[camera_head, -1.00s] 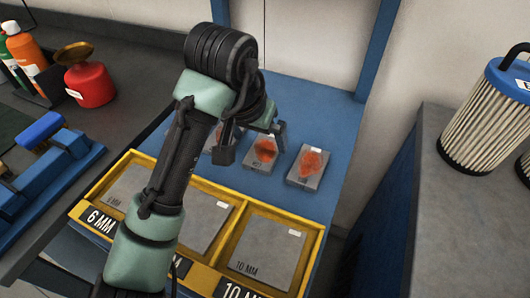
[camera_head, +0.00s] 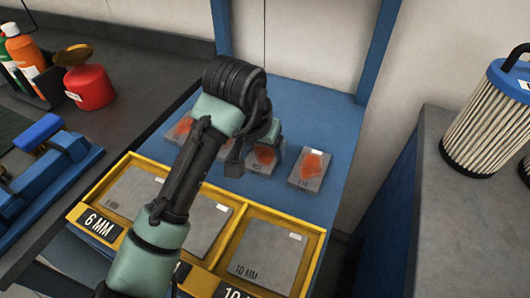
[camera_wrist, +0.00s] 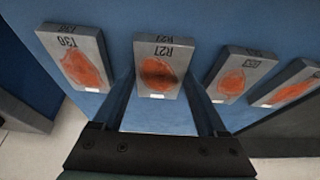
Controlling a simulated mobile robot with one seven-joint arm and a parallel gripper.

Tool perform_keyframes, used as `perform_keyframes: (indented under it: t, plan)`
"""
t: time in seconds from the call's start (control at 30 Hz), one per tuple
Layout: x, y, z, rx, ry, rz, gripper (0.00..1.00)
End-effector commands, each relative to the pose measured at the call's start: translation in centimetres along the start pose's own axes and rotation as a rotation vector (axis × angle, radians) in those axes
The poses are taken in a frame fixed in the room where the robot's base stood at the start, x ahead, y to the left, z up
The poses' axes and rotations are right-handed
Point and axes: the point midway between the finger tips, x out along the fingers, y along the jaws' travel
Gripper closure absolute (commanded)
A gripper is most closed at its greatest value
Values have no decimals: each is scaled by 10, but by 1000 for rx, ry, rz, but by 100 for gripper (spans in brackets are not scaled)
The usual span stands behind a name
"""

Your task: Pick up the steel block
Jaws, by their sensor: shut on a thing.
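Several grey steel blocks with orange-red patches lie in a row on the blue table. My gripper (camera_head: 257,163) is shut on the block marked R27 (camera_wrist: 160,66), with one finger along each side. In the head view this block (camera_head: 265,157) is the second from the right, partly behind my gripper. I cannot tell whether it is off the table. The block marked I30 (camera_wrist: 78,62) is beside it and shows at the right end of the row (camera_head: 310,170) in the head view. Another block (camera_wrist: 233,78) is on the other side of R27.
A yellow-framed tray (camera_head: 318,247) with grey plates, labelled 6 MM and 10 MM, lies in front of the blocks. A red can (camera_head: 92,88) and bottles (camera_head: 24,50) stand at the left. A pleated filter (camera_head: 487,115) stands on the right bench.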

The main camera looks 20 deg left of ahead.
Motion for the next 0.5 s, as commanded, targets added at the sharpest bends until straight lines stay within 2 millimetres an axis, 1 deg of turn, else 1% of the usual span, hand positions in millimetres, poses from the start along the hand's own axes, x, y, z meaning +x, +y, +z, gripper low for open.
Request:
perform_keyframes:
  t: [0.03, 0.2, 0.5]
  plan:
    - [0, 0, 0, 0, 0, 0, 70]
    - [0, 0, 0, 0, 0, 0, 100]
    - [-2, 0, -2, 0, 6, -1, 100]
